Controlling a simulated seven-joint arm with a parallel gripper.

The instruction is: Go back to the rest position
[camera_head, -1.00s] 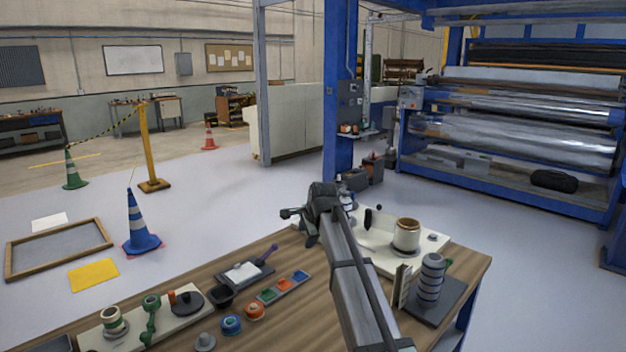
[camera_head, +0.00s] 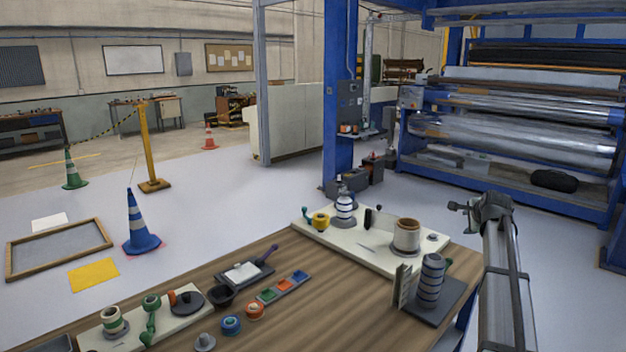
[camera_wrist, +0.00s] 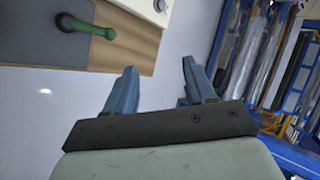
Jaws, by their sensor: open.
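My gripper shows in the wrist view (camera_wrist: 158,82) with its two blue fingers spread apart and nothing between them. Bare grey floor lies behind the fingers. In the head view my arm extends up at the right, past the right edge of the wooden table (camera_head: 330,275). The gripper's fingertips are hard to make out there. The table's corner also shows at the top left of the wrist view, apart from the fingers.
A striped cylinder (camera_head: 430,281) stands on a dark plate near my arm. The blue-framed roller machine (camera_head: 520,140) stands behind.

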